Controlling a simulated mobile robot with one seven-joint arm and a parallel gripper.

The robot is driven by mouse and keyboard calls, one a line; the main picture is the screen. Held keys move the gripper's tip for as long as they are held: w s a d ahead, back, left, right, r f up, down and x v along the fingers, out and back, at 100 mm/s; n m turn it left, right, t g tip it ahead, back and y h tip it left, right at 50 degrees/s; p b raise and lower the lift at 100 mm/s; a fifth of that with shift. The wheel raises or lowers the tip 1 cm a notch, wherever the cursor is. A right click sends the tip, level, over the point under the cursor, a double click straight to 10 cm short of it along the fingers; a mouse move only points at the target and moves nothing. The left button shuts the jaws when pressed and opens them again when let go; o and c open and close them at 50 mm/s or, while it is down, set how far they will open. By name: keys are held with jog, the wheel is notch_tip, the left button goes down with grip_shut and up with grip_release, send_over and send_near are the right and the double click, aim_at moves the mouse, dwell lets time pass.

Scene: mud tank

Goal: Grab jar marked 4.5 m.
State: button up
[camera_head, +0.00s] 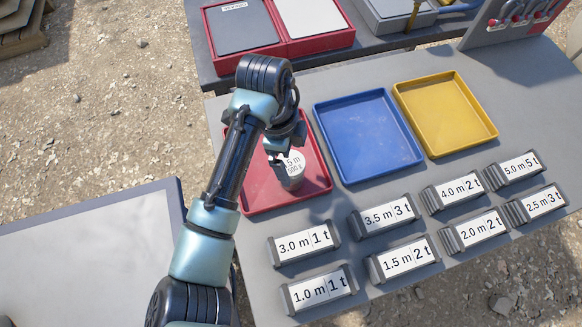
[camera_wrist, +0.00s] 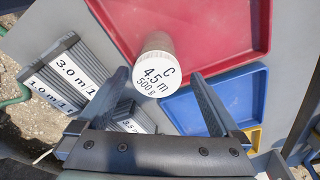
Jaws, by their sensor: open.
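The jar marked 4.5 m (camera_head: 291,181) stands in the red tray (camera_head: 255,196); my gripper partly covers its label in the head view. In the wrist view the jar (camera_wrist: 157,62) shows its white lid reading "C 4.5 m 500 g". My gripper (camera_wrist: 159,75) is open and empty, with the lid lying between its two fingers in the picture. In the head view my gripper (camera_head: 285,148) is at the jar's top. I cannot tell whether the fingertips reach down around the jar or touch it.
A blue tray (camera_head: 368,136) and a yellow tray (camera_head: 445,113) lie to the right, empty. Several labelled grey blocks, such as the 3.0 m block (camera_head: 304,242), stand in front. A red case (camera_head: 280,45) sits on the bench behind.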

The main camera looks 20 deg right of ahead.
jog(key=f, duration=0.4)
jog(key=shift+s+d+f, duration=0.2)
jog(key=shift+s+f, duration=0.1)
jog(key=shift+s, duration=0.05)
grip_shut()
